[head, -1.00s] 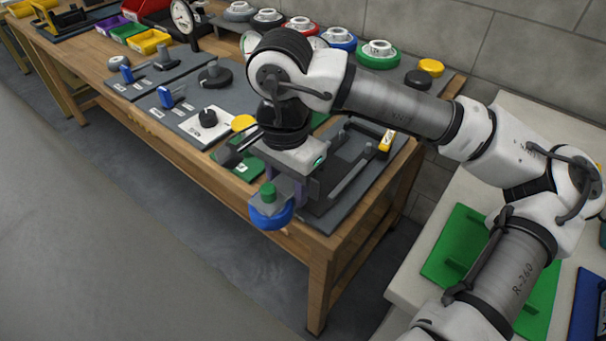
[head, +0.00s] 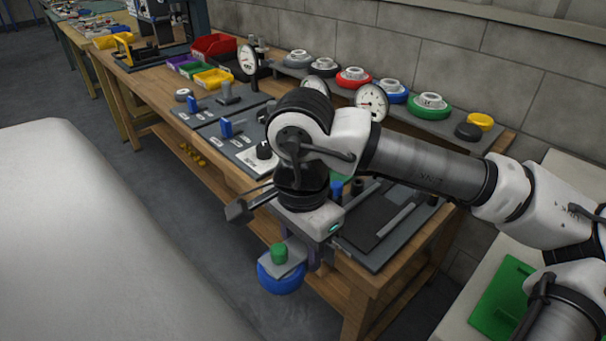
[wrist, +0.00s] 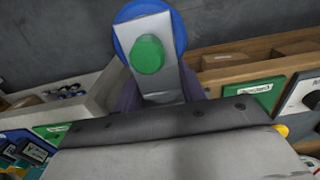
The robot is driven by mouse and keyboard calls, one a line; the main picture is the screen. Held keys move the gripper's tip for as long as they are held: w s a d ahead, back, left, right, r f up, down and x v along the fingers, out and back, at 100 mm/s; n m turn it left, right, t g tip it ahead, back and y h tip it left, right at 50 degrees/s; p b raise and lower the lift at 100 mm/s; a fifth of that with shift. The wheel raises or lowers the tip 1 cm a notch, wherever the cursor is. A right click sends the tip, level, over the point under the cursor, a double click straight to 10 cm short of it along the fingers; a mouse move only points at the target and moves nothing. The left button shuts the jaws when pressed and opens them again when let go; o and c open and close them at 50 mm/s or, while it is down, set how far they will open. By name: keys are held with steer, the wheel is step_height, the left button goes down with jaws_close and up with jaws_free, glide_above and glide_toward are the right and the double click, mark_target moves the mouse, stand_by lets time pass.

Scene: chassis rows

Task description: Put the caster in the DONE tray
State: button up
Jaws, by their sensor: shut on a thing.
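The caster (head: 282,276) has a blue wheel, a grey plate and a green knob. It hangs in my gripper (head: 300,256), in front of the wooden workbench's near edge and clear of it. In the wrist view, the caster (wrist: 150,28) shows its plate and green knob between the purple fingers of my gripper (wrist: 162,90), which is shut on it. A green tray (head: 512,290) lies on a pale table at the lower right, partly cut off and partly behind my arm. No DONE label is readable on it.
The workbench (head: 390,285) carries grey mats with blue-handled parts, dial gauges and coloured bins (head: 213,77). Several coloured wheels stand on a shelf (head: 455,117) along the block wall. A large pale surface (head: 80,220) fills the lower left. Floor shows between it and the bench.

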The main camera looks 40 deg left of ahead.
mark_target(302, 244)
steer(key=shift+r, duration=0.1)
steer(key=shift+r+p, duration=1.35)
steer(key=shift+r, duration=0.9)
